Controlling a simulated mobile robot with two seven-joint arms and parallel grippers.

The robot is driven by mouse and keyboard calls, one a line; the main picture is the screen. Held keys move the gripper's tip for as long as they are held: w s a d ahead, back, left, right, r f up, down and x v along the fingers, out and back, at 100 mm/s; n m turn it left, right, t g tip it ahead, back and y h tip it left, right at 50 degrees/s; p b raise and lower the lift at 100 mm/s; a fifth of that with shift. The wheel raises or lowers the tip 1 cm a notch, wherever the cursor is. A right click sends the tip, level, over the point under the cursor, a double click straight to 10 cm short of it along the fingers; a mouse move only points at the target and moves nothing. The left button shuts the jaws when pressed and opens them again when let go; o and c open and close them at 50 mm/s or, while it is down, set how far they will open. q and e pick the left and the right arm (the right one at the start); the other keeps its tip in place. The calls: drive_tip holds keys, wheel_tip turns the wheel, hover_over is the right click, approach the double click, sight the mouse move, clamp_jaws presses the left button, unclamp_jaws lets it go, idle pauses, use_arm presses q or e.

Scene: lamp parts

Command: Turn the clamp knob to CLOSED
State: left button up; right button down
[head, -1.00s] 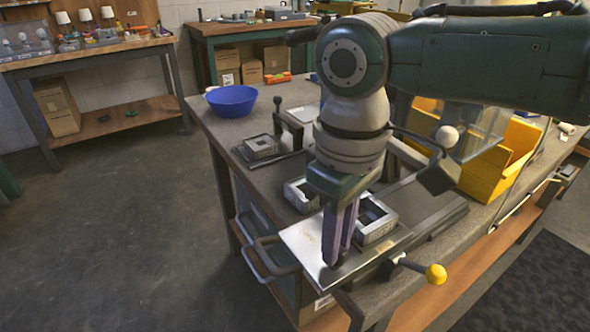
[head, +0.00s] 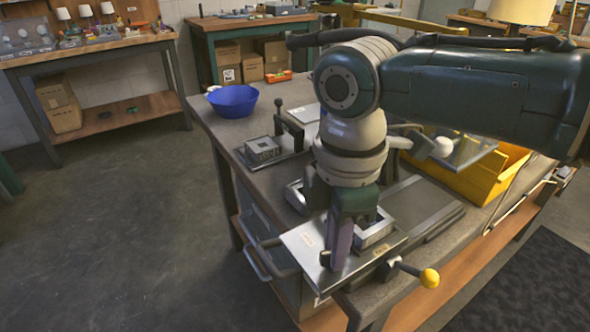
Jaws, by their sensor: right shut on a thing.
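My right gripper (head: 342,262) points straight down onto a flat metal plate (head: 300,243) at the bench's near corner. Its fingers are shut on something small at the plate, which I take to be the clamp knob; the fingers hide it. Small labels lie on the plate to the left and right of the fingers, too small to read. A square metal block with an opening (head: 376,232) sits just behind the fingers. A lever with a yellow ball end (head: 429,278) sticks out at the right. My left gripper is not in view.
A blue bowl (head: 233,101) stands at the bench's far left. A square fixture (head: 262,148) sits nearer, beside a black-knobbed lever (head: 279,103). A yellow bin (head: 490,178) stands at the right. The grey bench top (head: 225,128) is bare near the bowl.

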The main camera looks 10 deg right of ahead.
drive_tip(key=shift+a+r+n, duration=0.1)
drive_tip(key=shift+n, duration=2.1)
drive_tip(key=c, duration=0.8)
unclamp_jaws()
drive_tip(key=shift+c, duration=0.2)
wheel_tip(320, 180, up, 10)
drive_tip(key=p, duration=0.1)
drive_tip(key=shift+p, duration=0.3)
